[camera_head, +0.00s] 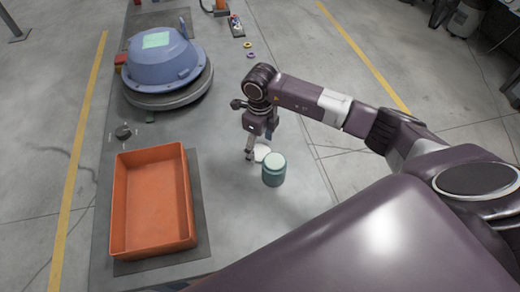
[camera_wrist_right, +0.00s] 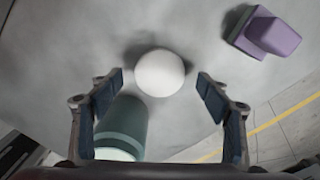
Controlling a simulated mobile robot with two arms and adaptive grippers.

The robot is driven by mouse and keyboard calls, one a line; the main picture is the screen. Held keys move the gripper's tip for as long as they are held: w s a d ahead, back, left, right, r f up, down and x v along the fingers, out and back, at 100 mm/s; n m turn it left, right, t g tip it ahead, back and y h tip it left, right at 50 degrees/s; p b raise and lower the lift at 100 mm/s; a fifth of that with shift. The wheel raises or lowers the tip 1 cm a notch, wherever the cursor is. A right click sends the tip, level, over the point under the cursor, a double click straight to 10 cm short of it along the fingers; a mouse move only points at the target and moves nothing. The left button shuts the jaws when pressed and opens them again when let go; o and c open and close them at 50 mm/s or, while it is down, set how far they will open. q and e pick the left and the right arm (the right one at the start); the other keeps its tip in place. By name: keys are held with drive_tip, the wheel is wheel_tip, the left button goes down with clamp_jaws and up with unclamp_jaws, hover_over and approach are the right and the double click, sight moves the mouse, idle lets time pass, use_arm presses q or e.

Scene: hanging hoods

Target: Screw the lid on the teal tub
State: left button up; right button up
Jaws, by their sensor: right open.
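The teal tub (camera_head: 274,175) stands upright on the grey table, with a pale top; it also shows in the right wrist view (camera_wrist_right: 122,128), at the lower left. A white round lid (camera_head: 262,152) lies on the table just behind and left of the tub; it shows in the right wrist view (camera_wrist_right: 160,73). My right gripper (camera_head: 262,146) points down over the lid. In the wrist view its open fingers (camera_wrist_right: 160,84) are spread to either side of the lid, with nothing held. The left finger overlaps the tub's edge in that view. My left gripper is out of view.
An orange tray (camera_head: 190,215) stands on a dark mat at the front left. A blue domed hood (camera_head: 160,65) rests on a grey round base behind it. A small dark knob-like part (camera_head: 123,131) lies between them.

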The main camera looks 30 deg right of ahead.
sight(260, 152)
drive_tip(key=shift+f, duration=0.8)
drive_tip(key=shift+c, duration=0.3)
drive_tip(key=c, duration=0.9)
drive_tip(key=shift+o, duration=0.2)
drive_tip(key=shift+r, duration=0.1)
wheel_tip(260, 152, up, 20)
drive_tip(key=b, duration=0.4)
